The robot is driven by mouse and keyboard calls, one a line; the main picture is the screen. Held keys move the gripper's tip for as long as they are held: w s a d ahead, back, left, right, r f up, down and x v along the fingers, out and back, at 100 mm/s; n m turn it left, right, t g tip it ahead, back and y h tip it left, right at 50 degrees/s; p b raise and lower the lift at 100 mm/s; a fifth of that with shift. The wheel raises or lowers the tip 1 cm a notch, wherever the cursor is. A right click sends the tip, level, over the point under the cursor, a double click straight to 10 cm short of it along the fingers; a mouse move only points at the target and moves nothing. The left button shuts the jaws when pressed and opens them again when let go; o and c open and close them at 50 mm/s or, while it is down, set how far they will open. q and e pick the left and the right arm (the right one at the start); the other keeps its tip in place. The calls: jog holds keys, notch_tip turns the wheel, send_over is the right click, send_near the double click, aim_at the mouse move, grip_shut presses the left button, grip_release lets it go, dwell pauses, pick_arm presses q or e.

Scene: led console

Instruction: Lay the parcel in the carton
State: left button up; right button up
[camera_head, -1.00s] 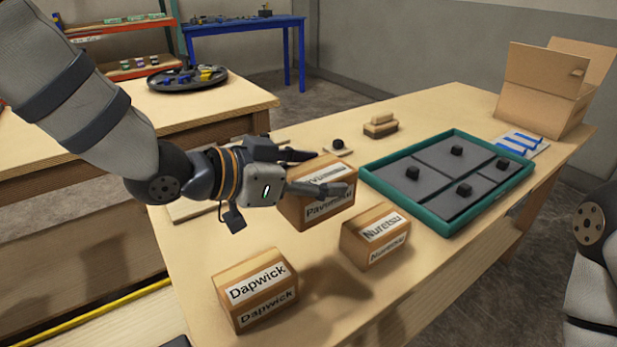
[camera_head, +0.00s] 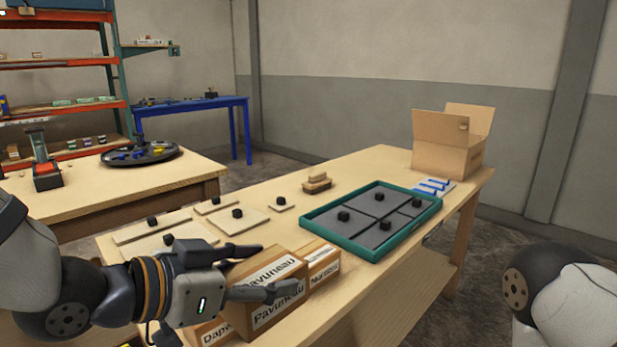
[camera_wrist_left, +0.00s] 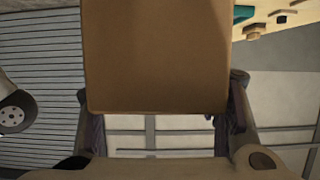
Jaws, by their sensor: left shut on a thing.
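My left gripper (camera_head: 268,272) is shut on the brown parcel labelled Pavuneau (camera_head: 262,318), with a finger along each side of it. The parcel also fills the upper middle of the left wrist view (camera_wrist_left: 155,55), between the fingers. In the head view it hides parts of two other parcels, one labelled Nuretsu (camera_head: 324,270) and one labelled Dapwick (camera_head: 212,334). The open carton (camera_head: 445,157) stands at the far right end of the wooden table, flaps up; its inside is mostly hidden. My right gripper is out of the picture.
A teal-rimmed tray (camera_head: 348,256) with dark knobbed panels lies between the parcels and the carton. A card with blue strips (camera_head: 435,187), a wooden block (camera_head: 317,183) and flat knobbed boards (camera_head: 237,221) lie on the table. Bare tabletop shows behind the tray.

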pick_arm(q)
jog(key=s+a+f, duration=0.2)
jog(key=a+f, duration=0.1)
jog(key=s+a+f+m+g+h, duration=0.1)
jog(key=s+a+f, duration=0.1)
jog(key=a+f, duration=0.2)
jog(key=s+a+f+m+g, duration=0.1)
jog(key=s+a+f, duration=0.1)
jog(key=a+f, duration=0.1)
jog(key=shift+a+f, duration=0.35)
jog(key=shift+a, duration=0.4)
jog(key=shift+d, duration=0.1)
jog(key=shift+w, duration=0.1)
